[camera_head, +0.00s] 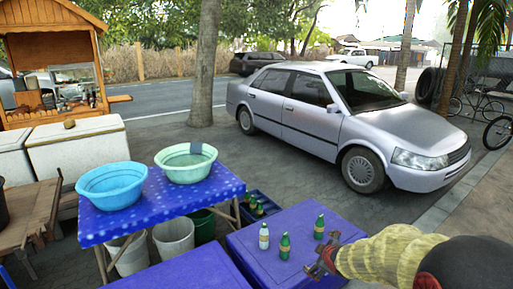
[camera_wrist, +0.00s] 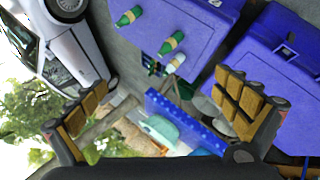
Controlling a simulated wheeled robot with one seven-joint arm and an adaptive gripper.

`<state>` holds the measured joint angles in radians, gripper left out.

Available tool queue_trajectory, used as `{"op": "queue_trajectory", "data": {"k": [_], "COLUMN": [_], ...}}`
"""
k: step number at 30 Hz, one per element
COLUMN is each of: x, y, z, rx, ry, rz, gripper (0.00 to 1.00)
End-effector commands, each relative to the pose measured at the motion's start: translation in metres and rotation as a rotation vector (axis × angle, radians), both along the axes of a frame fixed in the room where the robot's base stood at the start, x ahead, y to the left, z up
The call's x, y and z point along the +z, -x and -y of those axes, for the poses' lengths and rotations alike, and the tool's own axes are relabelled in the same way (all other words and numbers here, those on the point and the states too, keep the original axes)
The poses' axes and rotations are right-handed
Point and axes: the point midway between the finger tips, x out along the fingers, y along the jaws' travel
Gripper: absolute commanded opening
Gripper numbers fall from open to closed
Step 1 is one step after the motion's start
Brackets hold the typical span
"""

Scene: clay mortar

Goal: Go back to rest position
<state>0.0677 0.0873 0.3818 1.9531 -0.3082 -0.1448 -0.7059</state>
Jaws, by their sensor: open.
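My gripper (camera_head: 322,256) is at the lower right of the head view, beside the bottles on the blue cooler (camera_head: 252,238). Its jaws are open with nothing between them. In the wrist view the two ribbed fingers of my gripper (camera_wrist: 161,88) stand wide apart. A pale bottle (camera_head: 264,236), a green bottle (camera_head: 284,246) and another green bottle (camera_head: 319,227) stand upright on the cooler. The wrist view shows green bottles (camera_wrist: 128,16) away from the fingers. Part of the cooler top is hidden behind my arm.
A blue patterned table (camera_head: 135,222) holds a blue basin (camera_head: 112,186) and a green basin (camera_head: 186,163). Another blue cooler (camera_head: 185,270) is at the front. A crate with bottles (camera_head: 257,207) and buckets (camera_head: 173,238) stand low. A silver car (camera_head: 330,120) is parked behind.

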Motion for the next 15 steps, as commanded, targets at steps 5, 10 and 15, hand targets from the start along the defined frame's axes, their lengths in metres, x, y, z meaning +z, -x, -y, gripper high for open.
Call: {"op": "queue_trajectory", "data": {"k": [5, 10, 15], "x": [0.072, 0.118, 0.146], "y": [0.069, 0.146, 0.233], "z": [0.003, 0.0, -0.008], "rx": [-0.174, -0.339, -0.494], "ry": [-0.118, -0.244, -0.376], "rz": [-0.057, -0.117, -0.184], "gripper": [1.0, 1.0, 1.0]}}
